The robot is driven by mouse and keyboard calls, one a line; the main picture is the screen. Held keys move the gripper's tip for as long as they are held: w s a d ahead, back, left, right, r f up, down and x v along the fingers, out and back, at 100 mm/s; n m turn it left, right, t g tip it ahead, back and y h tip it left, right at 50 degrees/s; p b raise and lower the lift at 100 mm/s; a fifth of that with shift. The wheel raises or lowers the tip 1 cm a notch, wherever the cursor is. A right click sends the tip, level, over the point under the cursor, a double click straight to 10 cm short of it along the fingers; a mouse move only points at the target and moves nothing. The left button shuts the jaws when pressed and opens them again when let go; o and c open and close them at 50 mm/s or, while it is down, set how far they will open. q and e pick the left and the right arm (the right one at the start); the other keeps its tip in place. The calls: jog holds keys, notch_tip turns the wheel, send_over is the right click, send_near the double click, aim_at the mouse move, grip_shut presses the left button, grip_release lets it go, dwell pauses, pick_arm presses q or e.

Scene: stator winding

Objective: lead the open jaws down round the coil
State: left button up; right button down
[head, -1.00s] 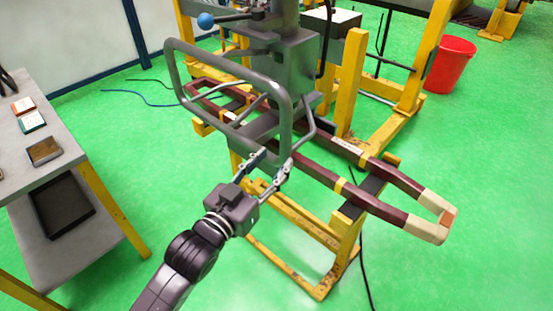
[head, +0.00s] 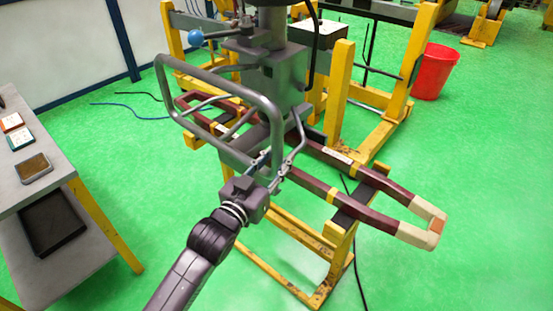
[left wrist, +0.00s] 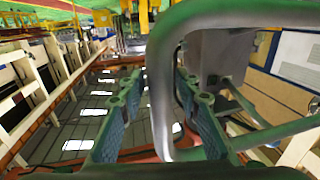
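The coil (head: 385,222) is a long maroon loop with cream ends and yellow bands. It lies across the yellow stand in the head view, with its far part behind the grey tubular frame. My left gripper (head: 272,168) is at the near long side of the coil, beside the lower corner of the frame. In the left wrist view its two teal fingers (left wrist: 165,112) stand apart. Whether the fingers straddle the coil is also unclear. My right gripper is out of view.
The grey tubular frame (head: 268,98) stands close around my left gripper. A grey machine head (head: 275,75) rises behind it. The yellow stand (head: 335,255) carries the coil. A grey table (head: 60,165) stands at left, a red bucket (head: 435,72) at back right. Green floor is open at lower right.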

pick_arm(q)
grip_shut()
dwell(0.5)
dwell(0.6)
